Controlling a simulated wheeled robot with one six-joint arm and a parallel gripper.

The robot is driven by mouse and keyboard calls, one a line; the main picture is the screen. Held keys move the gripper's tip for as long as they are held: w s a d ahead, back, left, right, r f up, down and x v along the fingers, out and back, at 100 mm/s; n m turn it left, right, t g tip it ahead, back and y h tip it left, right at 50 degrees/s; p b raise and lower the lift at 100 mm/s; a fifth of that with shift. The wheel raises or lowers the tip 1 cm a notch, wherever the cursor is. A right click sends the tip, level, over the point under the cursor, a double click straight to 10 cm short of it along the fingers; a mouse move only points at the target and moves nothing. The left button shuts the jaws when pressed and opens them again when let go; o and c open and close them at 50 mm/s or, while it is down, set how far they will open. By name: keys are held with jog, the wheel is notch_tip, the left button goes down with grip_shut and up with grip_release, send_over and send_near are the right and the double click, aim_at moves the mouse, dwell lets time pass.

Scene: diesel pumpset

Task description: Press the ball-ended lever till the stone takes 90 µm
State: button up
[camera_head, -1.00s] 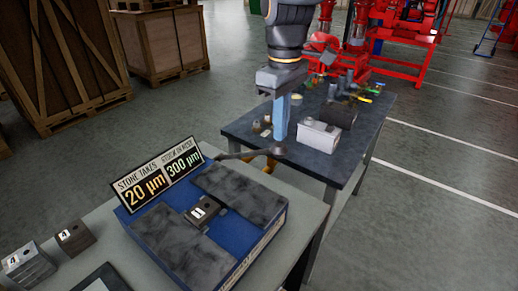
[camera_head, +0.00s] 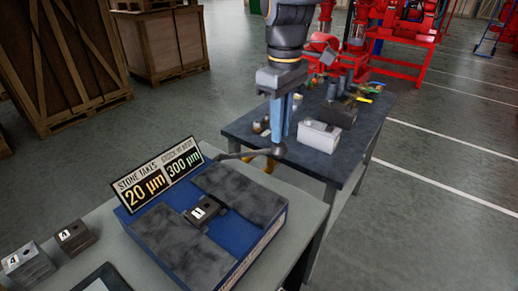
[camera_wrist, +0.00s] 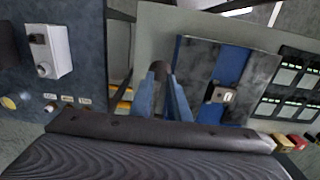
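The blue lapping-box-like fixture (camera_head: 262,243) stands on the near grey table, with dark stone pads (camera_head: 240,192) and a small block marked 11 (camera_head: 204,210) on top. The dark ball-ended lever (camera_head: 278,150) sticks out from behind the sign to the right. My gripper (camera_head: 281,138) points down with its two blue fingers apart, tips just above or at the ball. In the wrist view the ball (camera_wrist: 160,69) shows between and beyond the fingertips (camera_wrist: 161,80); contact cannot be told.
Blocks marked 4 (camera_head: 28,265) and another (camera_head: 74,236) lie on the near table at left. A second dark table (camera_head: 310,160) behind holds a white box (camera_head: 319,136) and small parts. Wooden crates (camera_head: 70,60) stand at the back left.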

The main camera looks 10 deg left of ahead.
jog(key=shift+f+b, duration=0.55)
jog(key=shift+f, duration=1.4)
notch_tip(320, 180, down, 6)
jog(key=s+d+b, duration=0.1)
jog(key=d, duration=0.1)
jog(key=shift+d+r+b, duration=0.2)
jog(key=shift+d+b, duration=0.1)
jog(key=a+r+p, duration=0.1)
jog(key=r+p, duration=0.2)
jog(key=r, duration=0.1)
jog(key=r+p, duration=0.4)
jog(key=w+a+r+p, duration=0.1)
jog(key=r+p, duration=0.3)
jog(key=shift+a+r, duration=0.35)
jog(key=shift+d+f, duration=0.1)
